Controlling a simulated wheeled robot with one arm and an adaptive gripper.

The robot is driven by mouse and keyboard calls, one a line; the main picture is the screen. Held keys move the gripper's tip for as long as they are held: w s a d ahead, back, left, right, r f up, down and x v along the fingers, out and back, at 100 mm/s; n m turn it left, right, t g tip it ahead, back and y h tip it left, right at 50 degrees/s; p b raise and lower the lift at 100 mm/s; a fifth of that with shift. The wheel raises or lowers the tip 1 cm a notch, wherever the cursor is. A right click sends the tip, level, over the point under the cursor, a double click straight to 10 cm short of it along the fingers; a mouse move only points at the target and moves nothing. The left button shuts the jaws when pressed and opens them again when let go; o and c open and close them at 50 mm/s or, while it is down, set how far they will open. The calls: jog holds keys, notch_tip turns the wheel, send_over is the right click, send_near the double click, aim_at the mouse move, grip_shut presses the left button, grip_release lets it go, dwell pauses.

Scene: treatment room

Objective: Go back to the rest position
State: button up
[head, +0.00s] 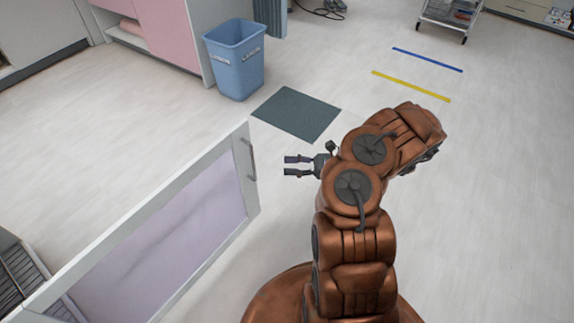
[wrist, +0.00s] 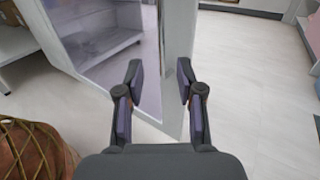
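My gripper (head: 291,166) is open and empty in the head view, its two fingers pointing left toward a glass-fronted cabinet door. The fingers also show in the wrist view (wrist: 158,84), spread apart with the door's edge beyond them. The door (head: 247,213) stands swung open at the lower left, with a pale frame and a see-through lilac pane. Its handle (head: 248,159) is near the upper outer corner. There is a gap between the fingertips and the handle in the head view. My copper arm is bent above the floor at the centre right.
A blue bin (head: 235,60) stands by a pink-fronted cabinet (head: 168,28) at the back left. A dark mat (head: 297,113) lies on the floor. Blue (head: 428,59) and yellow (head: 411,86) strips mark the floor. A cart (head: 449,17) stands at the back. The right-hand floor is clear.

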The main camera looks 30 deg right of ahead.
dwell(0.4)
jog(key=s+a+r+n+g+h+p, duration=0.1)
jog(key=s+a+r+n+g+p, duration=0.3)
jog(key=a+r, duration=0.5)
jog(key=s+a+r+n+g+p, duration=0.1)
jog(key=a+r+n+g+p, duration=0.5)
jog(key=r, duration=0.8)
jog(key=s+a+r+n+g+h+p, duration=0.1)
jog(key=s+a+r+n+g+p, duration=0.25)
jog(key=a+r+n, duration=0.55)
jog(key=s+r+n+h+p, duration=0.3)
jog(key=s+r+h+p, duration=0.5)
jog(key=s+r, duration=0.45)
jog(key=s+d+r+n+t+h+p, duration=0.2)
jog(key=s+d+r+h+p, duration=0.3)
jog(key=s+d+r+p, duration=0.3)
jog(key=shift+s+d+r+n+p, duration=0.15)
jog(key=shift+r+n+p, duration=0.15)
jog(key=shift+r+p, duration=0.6)
